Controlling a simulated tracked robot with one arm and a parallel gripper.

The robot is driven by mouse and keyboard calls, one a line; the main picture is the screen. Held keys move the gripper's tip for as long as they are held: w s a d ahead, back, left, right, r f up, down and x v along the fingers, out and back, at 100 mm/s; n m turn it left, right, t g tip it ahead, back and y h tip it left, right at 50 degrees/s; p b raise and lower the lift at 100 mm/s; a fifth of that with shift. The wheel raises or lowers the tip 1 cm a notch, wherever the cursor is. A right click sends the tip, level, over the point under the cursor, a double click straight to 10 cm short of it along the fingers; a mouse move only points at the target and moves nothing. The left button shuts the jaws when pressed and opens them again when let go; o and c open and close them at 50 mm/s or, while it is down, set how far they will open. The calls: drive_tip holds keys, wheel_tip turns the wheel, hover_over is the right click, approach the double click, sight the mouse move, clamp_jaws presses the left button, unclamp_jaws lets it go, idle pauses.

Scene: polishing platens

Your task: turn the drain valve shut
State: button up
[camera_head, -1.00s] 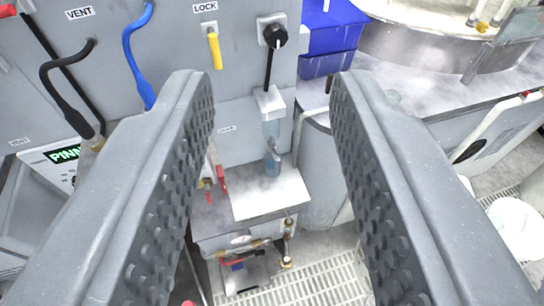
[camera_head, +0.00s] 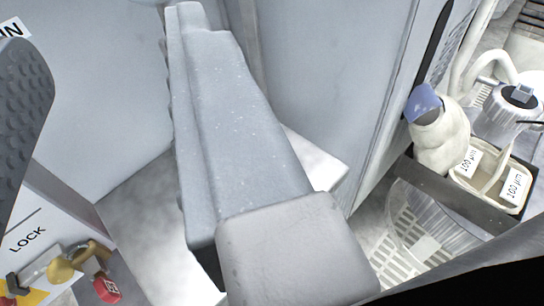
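My gripper (camera_head: 105,40) is open and empty. Its left finger is cut off by the left edge, and its right finger crosses the middle, covering much of the grey panel behind. A brass fitting with a red part (camera_head: 82,264) sits at the lower left below a LOCK label (camera_head: 27,238), beyond the left finger and apart from it. I cannot tell whether this fitting is the drain valve. A label (camera_head: 14,28) ending in "N" is cut off at the top left. No valve handle clearly marked as the drain shows.
A white-grey ledge (camera_head: 317,160) lies behind the right finger. At the right a dark-edged tray (camera_head: 455,197) holds containers labelled 100 µm (camera_head: 516,187) and a pale blue-capped bottle (camera_head: 440,140). A floor grating (camera_head: 385,258) shows below. A grey cabinet edge (camera_head: 395,110) stands between.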

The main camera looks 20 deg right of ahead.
wheel_tip(320, 180, down, 10)
drive_tip(key=s+d+r+h+b, duration=0.1)
drive_tip(key=s+h, duration=0.1)
drive_tip(key=b+x, duration=0.1)
drive_tip(key=x, duration=0.6)
drive_tip(key=b+x, duration=0.2)
drive_tip(key=x, duration=0.5)
drive_tip(key=shift+s+d+f, duration=0.1)
drive_tip(key=shift+d+f, duration=0.05)
drive_tip(key=shift+f, duration=0.1)
